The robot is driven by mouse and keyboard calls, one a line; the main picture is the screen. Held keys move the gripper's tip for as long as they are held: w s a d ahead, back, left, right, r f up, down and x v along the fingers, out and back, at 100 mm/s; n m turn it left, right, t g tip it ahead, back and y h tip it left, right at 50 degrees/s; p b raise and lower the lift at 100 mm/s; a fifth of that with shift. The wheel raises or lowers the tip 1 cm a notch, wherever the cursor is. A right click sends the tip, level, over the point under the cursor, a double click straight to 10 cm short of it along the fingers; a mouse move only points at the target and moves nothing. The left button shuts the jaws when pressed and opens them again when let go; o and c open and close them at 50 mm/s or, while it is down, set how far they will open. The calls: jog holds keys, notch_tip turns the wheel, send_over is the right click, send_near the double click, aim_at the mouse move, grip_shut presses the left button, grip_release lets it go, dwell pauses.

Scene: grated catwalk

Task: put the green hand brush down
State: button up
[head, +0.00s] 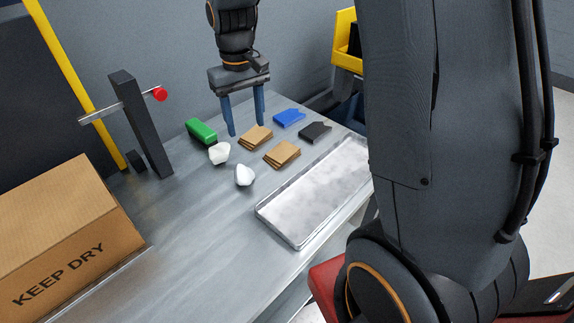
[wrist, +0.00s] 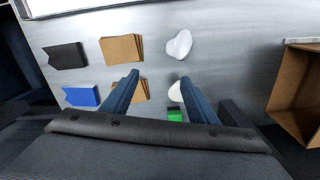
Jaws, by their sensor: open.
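The green hand brush (head: 201,132) shows as a green block lying on the grey metal table (head: 190,208), toward the back. In the wrist view only a small part of the green hand brush (wrist: 176,115) shows, beside a finger and above my gripper's dark body; the rest is hidden. My gripper (head: 247,129) points down over the table, to the right of the brush in the head view. Its two blue fingers stand apart with nothing between them, also in the wrist view (wrist: 160,76). The brush is out of the gripper.
Two white lumps (head: 245,175), two brown card stacks (head: 282,153), a blue piece (head: 289,118) and a black piece (head: 315,132) lie near the gripper. A metal tray (head: 290,238) is at the right edge. A post with a red knob (head: 160,94) and a cardboard box (head: 70,235) stand left.

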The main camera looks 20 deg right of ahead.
jog(key=s+d+f+m, duration=0.1)
jog(key=s+d, duration=0.1)
jog(key=s, duration=0.6)
jog(key=s+d+f, duration=0.1)
jog(key=s+d, duration=0.1)
jog(key=s, duration=0.7)
jog(key=shift+s+f+m+t, duration=0.15)
jog(key=shift+f+m+t, duration=0.05)
jog(key=shift+m+t, duration=0.2)
jog(key=shift+o, duration=0.4)
jog(key=n+t+y+b, duration=0.2)
jog(key=n+t+b, duration=0.1)
jog(key=n+t, duration=0.15)
send_over(201, 128)
jog(key=s+d, duration=0.1)
jog(key=s, duration=0.2)
notch_tip(201, 128, down, 4)
jog(key=shift+r, duration=0.2)
jog(key=shift+x, duration=4.05)
jog(key=shift+w+d+f+b, duration=0.1)
jog(key=shift+w+b, duration=0.05)
jog(key=shift+b, duration=0.35)
jog(key=shift+c, duration=0.3)
jog(key=c, duration=1.2)
